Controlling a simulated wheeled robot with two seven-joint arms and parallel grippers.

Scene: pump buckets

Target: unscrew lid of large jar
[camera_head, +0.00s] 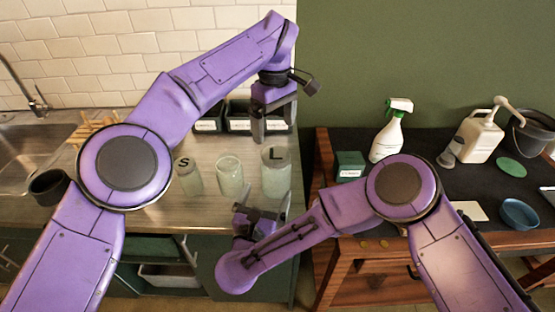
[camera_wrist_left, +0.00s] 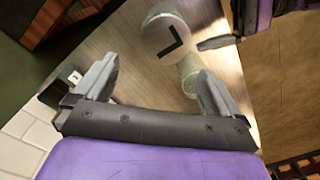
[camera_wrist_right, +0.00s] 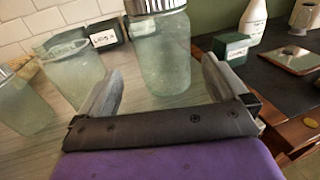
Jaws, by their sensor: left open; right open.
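The large jar (camera_head: 276,178) is pale green glass and stands upright on the counter. Its lid (camera_head: 275,155), marked L, is on it; the lid's top (camera_wrist_left: 172,38) faces my left wrist camera, and its ridged metal side (camera_wrist_right: 157,6) shows in the right wrist view. My left gripper (camera_head: 275,136) is open above the lid, fingers pointing down, apart from it. My right gripper (camera_head: 262,205) is open in front of the jar, below lid height. The jar's body (camera_wrist_right: 162,52) appears just beyond its spread fingers. Neither gripper holds anything.
A lidless jar (camera_head: 229,179) and a jar marked S (camera_head: 188,178) stand left of the large jar. Labelled dark boxes (camera_head: 239,119) are behind. The counter ends just right of the large jar; a dark-topped table with a green box (camera_head: 349,163) and spray bottle (camera_head: 388,138) follows.

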